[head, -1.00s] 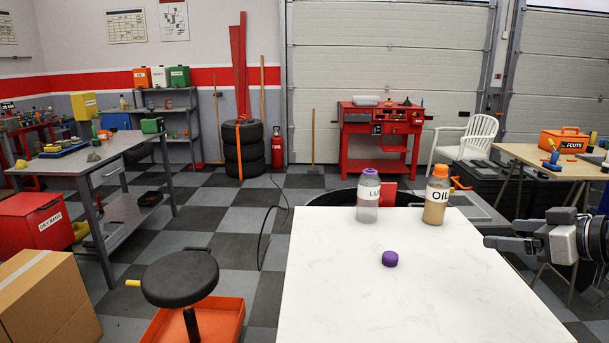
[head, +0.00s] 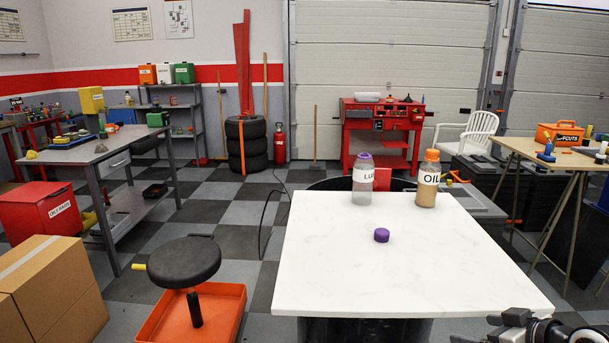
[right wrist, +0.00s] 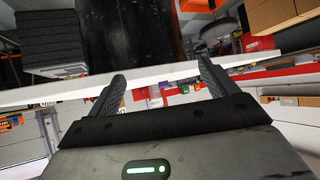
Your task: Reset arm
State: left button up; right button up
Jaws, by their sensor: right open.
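My right gripper (head: 480,330) is at the bottom right of the head view, beside and below the near right corner of the white table. In the right wrist view its two fingers (right wrist: 160,82) stand apart with nothing between them. My left gripper is not in view.
A black stool (head: 184,262) over an orange tray (head: 225,310) and a cardboard box (head: 60,290) stand at the left. A wooden trestle table (head: 550,155) and black crates are at the right. Most of the white tabletop is clear.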

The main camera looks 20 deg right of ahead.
jog(key=s+a+f+b, duration=0.2)
jog(key=s+a+f, duration=0.2)
jog(key=a+f, duration=0.6)
pick_arm(q)
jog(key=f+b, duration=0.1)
jog(key=b, duration=0.1)
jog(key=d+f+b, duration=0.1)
jog(key=b, duration=0.1)
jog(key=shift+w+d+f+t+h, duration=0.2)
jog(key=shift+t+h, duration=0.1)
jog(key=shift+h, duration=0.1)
pick_arm(e)
jog(key=s+a+f+y, duration=0.1)
jog(key=s+a+f, duration=0.2)
jog(key=a, duration=0.7)
jog(key=s+a+f, duration=0.4)
jog(key=a+f, duration=0.1)
jog(key=a, duration=0.5)
jog(key=shift+f+n+y, duration=0.15)
jog(key=shift+n+y, duration=0.15)
jog(key=shift+y, duration=0.1)
